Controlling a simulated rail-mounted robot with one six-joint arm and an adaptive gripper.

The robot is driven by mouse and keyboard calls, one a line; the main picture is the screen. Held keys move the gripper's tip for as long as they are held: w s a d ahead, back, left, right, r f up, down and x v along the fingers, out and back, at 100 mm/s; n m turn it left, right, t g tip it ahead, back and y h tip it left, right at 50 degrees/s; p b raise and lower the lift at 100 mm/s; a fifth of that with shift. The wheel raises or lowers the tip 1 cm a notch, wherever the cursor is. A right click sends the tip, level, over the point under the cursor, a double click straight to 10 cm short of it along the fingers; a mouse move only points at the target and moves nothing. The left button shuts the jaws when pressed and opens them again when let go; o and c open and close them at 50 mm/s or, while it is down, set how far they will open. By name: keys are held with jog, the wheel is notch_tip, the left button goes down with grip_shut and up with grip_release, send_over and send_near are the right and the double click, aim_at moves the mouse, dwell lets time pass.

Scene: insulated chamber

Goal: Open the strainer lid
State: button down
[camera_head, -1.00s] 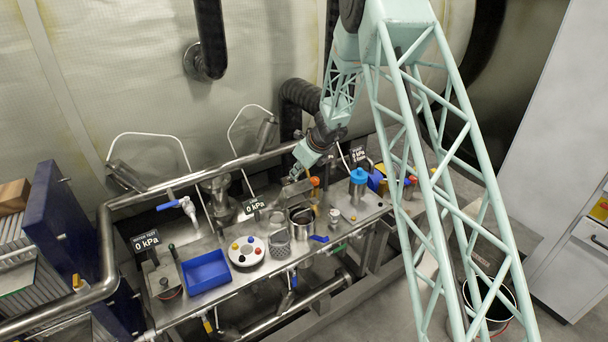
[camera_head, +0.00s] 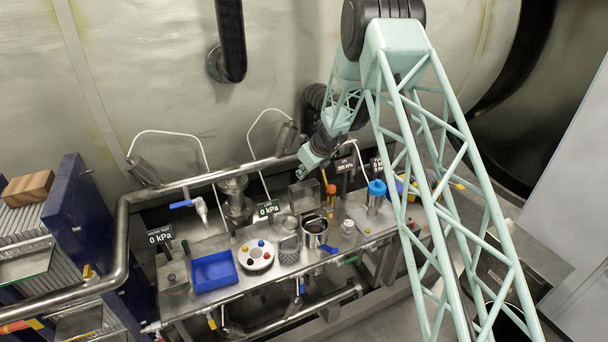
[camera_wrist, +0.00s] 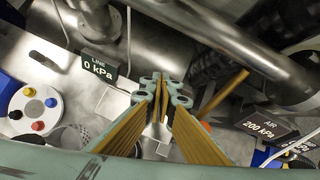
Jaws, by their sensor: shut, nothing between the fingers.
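My gripper (camera_head: 306,160) is shut and empty above the back of the steel bench. In the wrist view its fingertips (camera_wrist: 163,88) are together. A square grey metal box (camera_head: 304,195) stands on the bench below the gripper; I cannot tell for sure whether it is the strainer or how its lid sits. In front of it are an open steel pot (camera_head: 315,240) with a dark inside and a perforated metal basket (camera_head: 289,250). In the wrist view my fingers hide much of the bench directly below.
A steel pipe (camera_head: 225,172) runs along the back of the bench.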

dwell(0.4)
jog(key=v, duration=1.2)
dwell(0.3)
jog(key=shift+r, duration=0.1)
dwell(0.4)
